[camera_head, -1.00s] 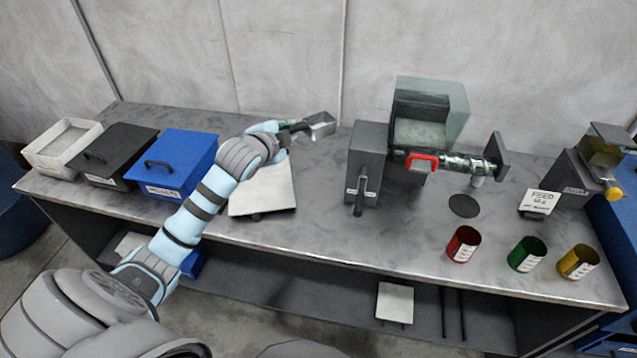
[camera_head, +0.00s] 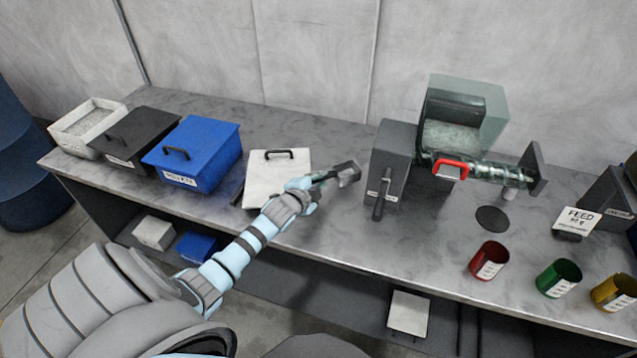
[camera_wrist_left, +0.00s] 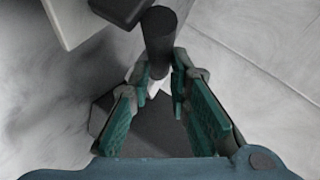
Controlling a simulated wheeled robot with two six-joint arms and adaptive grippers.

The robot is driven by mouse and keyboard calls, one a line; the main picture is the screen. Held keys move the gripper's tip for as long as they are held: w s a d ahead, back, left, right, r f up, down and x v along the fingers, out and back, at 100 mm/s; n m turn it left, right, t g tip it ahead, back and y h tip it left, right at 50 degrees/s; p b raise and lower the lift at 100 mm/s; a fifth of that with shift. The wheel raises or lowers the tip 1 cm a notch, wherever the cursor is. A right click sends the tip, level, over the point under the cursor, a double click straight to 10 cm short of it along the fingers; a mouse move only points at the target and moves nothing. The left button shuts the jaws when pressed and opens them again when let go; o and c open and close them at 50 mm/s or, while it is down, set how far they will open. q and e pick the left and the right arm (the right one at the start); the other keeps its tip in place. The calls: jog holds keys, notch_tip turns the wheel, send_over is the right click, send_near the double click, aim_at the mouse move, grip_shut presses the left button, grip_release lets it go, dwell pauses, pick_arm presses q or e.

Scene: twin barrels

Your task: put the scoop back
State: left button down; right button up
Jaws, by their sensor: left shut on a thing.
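My left gripper (camera_head: 316,181) is shut on the scoop (camera_head: 347,173), a small grey scoop pointing right, between the white lid and the grey machine. In the left wrist view the teal fingers of the left gripper (camera_wrist_left: 163,100) stand either side of the scoop's dark round handle (camera_wrist_left: 160,38). The dark shape below the handle is partly hidden by the fingers. Whether the scoop touches the bench is unclear. The open white bin (camera_head: 62,135) at the far left holds grey granules. My right gripper is out of view.
A white lid (camera_head: 262,172) with a black handle lies on the bench. Lidded black (camera_head: 128,155) and blue (camera_head: 213,160) bins stand left of it. Red (camera_head: 487,260), green (camera_head: 557,279) and yellow (camera_head: 614,293) cups stand front right.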

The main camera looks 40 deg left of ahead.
pick_arm(q)
jog(key=shift+s, duration=0.25)
jog(key=shift+w+f, duration=0.1)
jog(key=shift+f, duration=0.35)
jog(key=c, duration=1.5)
grip_release()
jog(key=shift+r, duration=0.1)
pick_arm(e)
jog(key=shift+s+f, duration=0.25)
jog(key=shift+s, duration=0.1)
pick_arm(q)
jog(key=shift+r, duration=0.35)
jog(key=shift+s+d+r+p, duration=0.1)
jog(key=shift+s+r+p, duration=0.15)
jog(key=shift+s+p, duration=0.05)
jog(key=p+v, duration=0.2)
jog(key=v, duration=0.9)
jog(key=shift+s, duration=0.25)
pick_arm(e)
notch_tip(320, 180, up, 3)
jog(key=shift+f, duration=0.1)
